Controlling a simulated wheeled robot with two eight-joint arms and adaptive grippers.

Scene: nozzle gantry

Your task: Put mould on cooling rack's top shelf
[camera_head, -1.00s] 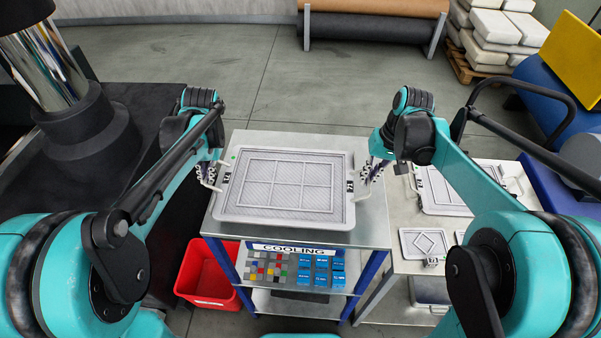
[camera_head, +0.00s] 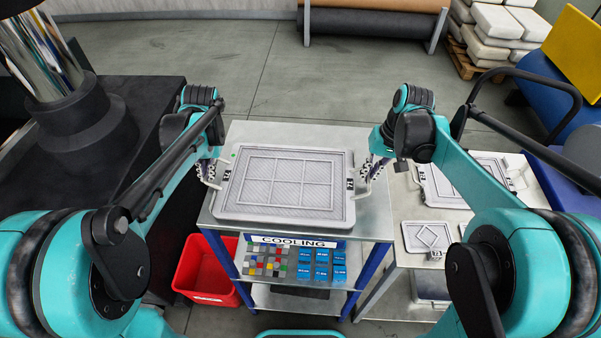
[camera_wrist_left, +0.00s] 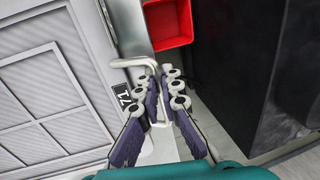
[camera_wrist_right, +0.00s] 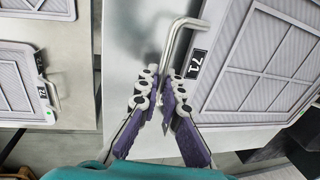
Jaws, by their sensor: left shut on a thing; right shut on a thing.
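The mould (camera_head: 284,185) is a pale grey tray with a ribbed, gridded face, a wire handle at each end and a black "71" tag by the handles. It is level over the top shelf (camera_head: 372,220) of the cooling rack; whether it touches the shelf I cannot tell. My left gripper (camera_head: 208,174) is shut on the mould's left handle, seen in the left wrist view (camera_wrist_left: 145,63). My right gripper (camera_head: 372,171) is shut on the right handle, seen in the right wrist view (camera_wrist_right: 175,40).
The rack's lower shelf holds coloured blocks (camera_head: 265,262) and blue boxes (camera_head: 322,265). A red bin (camera_head: 207,270) stands at the rack's left. A table at right bears another large mould (camera_head: 455,185) and a smaller one (camera_head: 427,237). A dark machine base (camera_head: 90,140) stands left.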

